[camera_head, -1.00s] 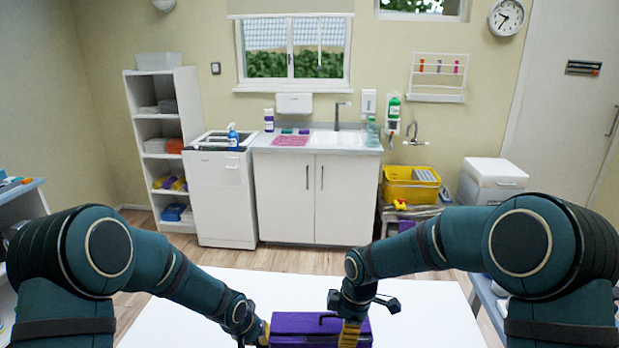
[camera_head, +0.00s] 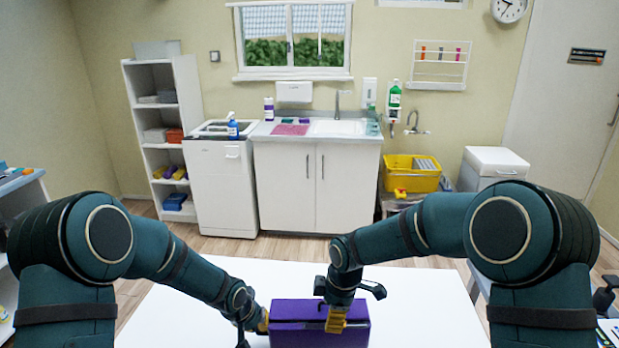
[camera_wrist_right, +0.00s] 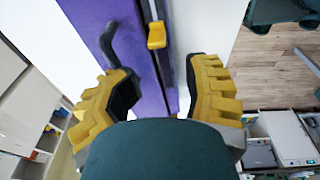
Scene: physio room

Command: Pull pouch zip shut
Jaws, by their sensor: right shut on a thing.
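A purple box-like pouch (camera_head: 290,335) lies on the white table in front of me. In the right wrist view its purple surface (camera_wrist_right: 150,104) runs lengthwise beside a grey zip track with a yellow slider (camera_wrist_right: 156,36), ahead of the fingers. A dark hooked piece (camera_wrist_right: 108,44) shows next to the left finger. My right gripper (camera_head: 336,322) is over the pouch's right half, its yellow fingers (camera_wrist_right: 162,88) either side of the pouch and shut on it. My left gripper (camera_head: 262,322) is at the pouch's left end; its fingertips are mostly hidden.
The white table (camera_head: 420,315) is bare around the pouch. Beyond it is open floor, then a sink cabinet (camera_head: 315,190), a shelf unit (camera_head: 150,130) on the left and a yellow crate (camera_head: 405,175) on the right.

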